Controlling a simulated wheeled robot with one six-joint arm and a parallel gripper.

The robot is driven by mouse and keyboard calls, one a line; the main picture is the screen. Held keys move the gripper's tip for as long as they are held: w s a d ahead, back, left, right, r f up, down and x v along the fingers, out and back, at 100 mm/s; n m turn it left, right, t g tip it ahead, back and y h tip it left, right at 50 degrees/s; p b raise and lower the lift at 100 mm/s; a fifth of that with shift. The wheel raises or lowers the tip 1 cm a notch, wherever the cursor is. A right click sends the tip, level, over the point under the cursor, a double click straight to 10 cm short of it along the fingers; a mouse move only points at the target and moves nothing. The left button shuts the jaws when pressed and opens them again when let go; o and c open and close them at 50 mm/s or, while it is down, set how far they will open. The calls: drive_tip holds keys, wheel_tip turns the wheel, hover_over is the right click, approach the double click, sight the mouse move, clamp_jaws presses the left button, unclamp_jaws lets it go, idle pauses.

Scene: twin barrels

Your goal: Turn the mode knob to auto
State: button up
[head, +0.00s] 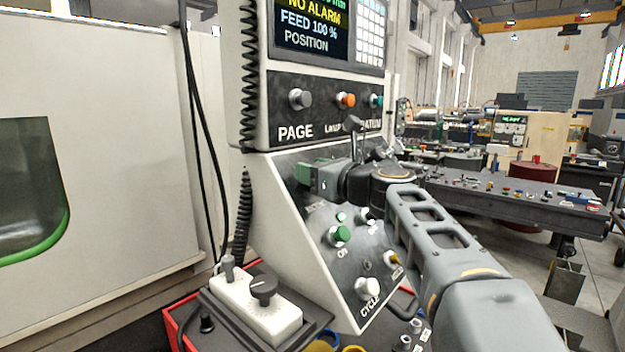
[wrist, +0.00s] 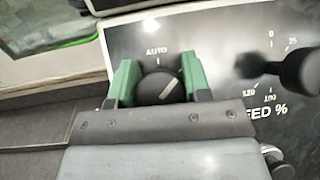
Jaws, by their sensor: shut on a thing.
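The mode knob (wrist: 152,88) is a round black knob with a pale pointer line, seen in the wrist view just below the AUTO mark (wrist: 157,51). Its line slants up and to the right, off to the right of AUTO. My gripper (wrist: 157,80) has its two green fingers on either side of the knob and is shut on it. The knob's lower part is hidden by my gripper body. In the head view my gripper (head: 305,174) is at the upper left of the sloped panel and hides the knob.
A black feed knob (wrist: 295,68) stands out close to the right of my gripper. The sloped panel (head: 290,210) also bears a green button (head: 339,235) and a white cycle button (head: 367,288). The upright screen box (head: 255,100) with the PAGE knob (head: 299,99) is just above my gripper.

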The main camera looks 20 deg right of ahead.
drive_tip(key=n+g+y, duration=0.1)
drive_tip(key=n, duration=0.2)
drive_tip(key=n+g+y+b, duration=0.1)
drive_tip(key=n+g+y, duration=0.1)
drive_tip(key=n, duration=0.1)
drive_tip(key=shift+s+a+n+y, duration=0.1)
drive_tip(key=shift+n+y, duration=0.2)
drive_tip(key=shift+s+a+n+g+y+p, duration=0.1)
drive_tip(key=shift+n+g+y+p, duration=0.35)
drive_tip(key=shift+n+g, duration=0.75)
drive_tip(key=shift+s+a+n+g+y+p, duration=0.1)
drive_tip(key=shift+n+g+y+p, duration=0.4)
drive_tip(key=shift+n, duration=1.3)
drive_tip(key=shift+n+g, duration=0.3)
drive_tip(key=o, duration=0.9)
drive_tip(key=b+v, duration=0.2)
drive_tip(key=v, duration=1.2)
drive_tip(key=shift+a, duration=0.2)
